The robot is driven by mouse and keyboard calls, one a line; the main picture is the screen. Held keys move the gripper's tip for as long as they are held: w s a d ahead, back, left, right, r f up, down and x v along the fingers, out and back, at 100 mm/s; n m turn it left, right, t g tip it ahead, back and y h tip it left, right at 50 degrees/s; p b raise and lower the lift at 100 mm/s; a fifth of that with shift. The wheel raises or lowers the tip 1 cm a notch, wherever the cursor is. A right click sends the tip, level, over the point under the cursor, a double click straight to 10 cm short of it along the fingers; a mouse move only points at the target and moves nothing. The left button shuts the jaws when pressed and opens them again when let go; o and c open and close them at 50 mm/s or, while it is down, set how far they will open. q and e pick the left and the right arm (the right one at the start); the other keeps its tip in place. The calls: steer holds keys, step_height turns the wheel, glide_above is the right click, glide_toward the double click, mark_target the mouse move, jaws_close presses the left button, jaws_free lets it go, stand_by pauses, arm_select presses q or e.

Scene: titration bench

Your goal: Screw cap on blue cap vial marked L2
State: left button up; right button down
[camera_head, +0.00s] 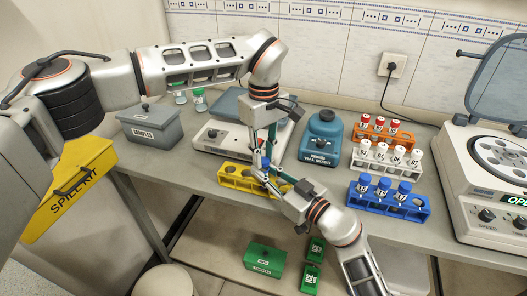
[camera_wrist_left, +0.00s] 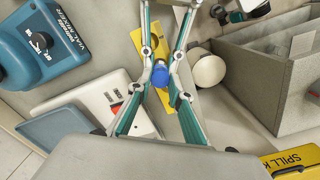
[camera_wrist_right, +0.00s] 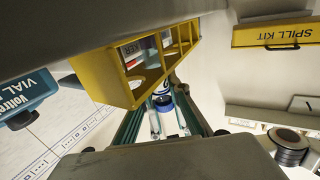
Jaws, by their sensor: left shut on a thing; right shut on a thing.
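The blue cap (camera_head: 266,162) shows above the yellow rack (camera_head: 232,174) on the bench. My left gripper (camera_head: 262,158) comes down from above and is shut on the blue cap, which also shows between its fingers in the left wrist view (camera_wrist_left: 160,76). My right gripper (camera_head: 265,176) reaches in from the front, low beside the rack, and is shut on the vial. The vial (camera_wrist_right: 162,88) has a white label and a blue band between the right fingers. I cannot read the marking L2. The fingers hide how the cap sits on the vial.
A blue vial mixer (camera_head: 321,140) stands right of the grippers. Orange (camera_head: 384,139), white (camera_head: 386,162) and blue (camera_head: 389,201) racks hold capped vials. A centrifuge (camera_head: 492,180) is far right. A grey samples box (camera_head: 150,128) is left. The bench front edge is close.

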arm_select(q)
steer(key=shift+f, duration=0.55)
stand_by(0.5)
steer(key=m, duration=1)
steer(key=o, duration=0.6)
steer(key=shift+o, duration=0.2)
steer(key=shift+r, duration=2.25)
